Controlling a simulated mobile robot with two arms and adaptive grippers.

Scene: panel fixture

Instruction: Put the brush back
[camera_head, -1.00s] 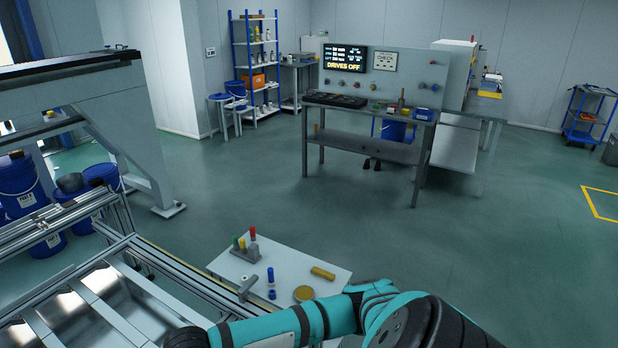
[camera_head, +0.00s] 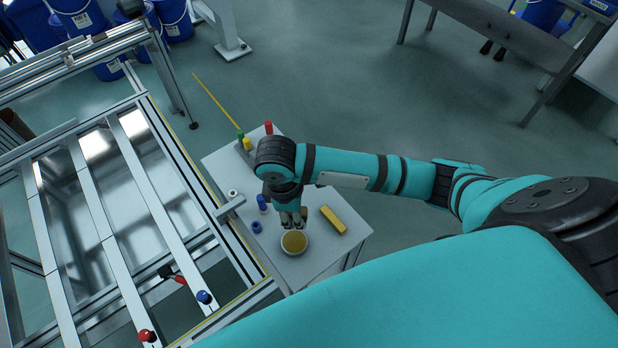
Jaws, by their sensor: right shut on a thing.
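My right gripper (camera_head: 291,219) points down just above a round dish (camera_head: 295,243) with yellow-brown contents, on a small white table. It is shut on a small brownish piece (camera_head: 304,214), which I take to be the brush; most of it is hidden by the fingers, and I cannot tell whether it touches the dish. A holder with green (camera_head: 240,134), yellow (camera_head: 247,144) and red (camera_head: 268,127) pieces stands at the table's far end, partly hidden by my arm. My left gripper is not in view.
On the white table (camera_head: 350,241) are a blue cylinder (camera_head: 262,203), a blue ring (camera_head: 256,227) and a yellow bar (camera_head: 333,219). A metal frame (camera_head: 192,200) borders the table on the left. Open floor lies beyond and to the right.

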